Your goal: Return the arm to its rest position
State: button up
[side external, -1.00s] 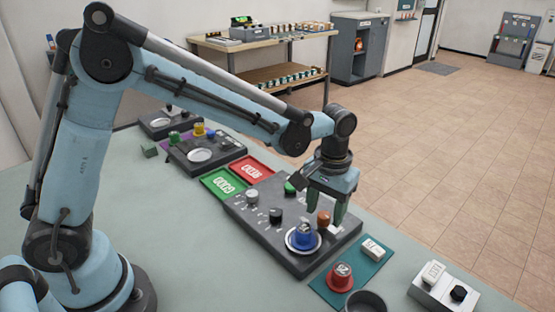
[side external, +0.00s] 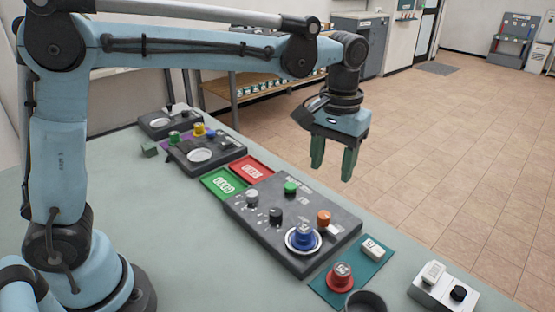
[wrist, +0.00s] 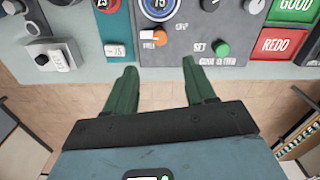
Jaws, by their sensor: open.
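My gripper (side external: 333,160) is raised in the air above and beyond the far edge of the dark control panel (side external: 240,222). Its two green fingers are apart, with nothing between them. In the wrist view my gripper (wrist: 162,90) also shows open and empty, with the floor behind the fingers. The panel carries a blue button (side external: 303,236) on a round pale plate, a green button (side external: 291,187), an orange knob (side external: 323,217), and grey and black knobs. Nothing touches the gripper.
A green tray (side external: 222,185) and a red tray (side external: 251,168) lie beside the panel. A red button piece (side external: 340,278) and a white tag (side external: 373,248) sit on a teal mat (side external: 325,289). A grey box (side external: 441,288) stands at right. The table's left side is clear.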

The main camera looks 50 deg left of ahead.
jog(key=s+a+f+m+t, duration=0.2)
jog(key=s+a+t, duration=0.5)
jog(key=s+a, duration=0.5)
jog(key=shift+s+f, duration=0.3)
jog(key=shift+f, duration=0.4)
jog(key=shift+c, duration=0.2)
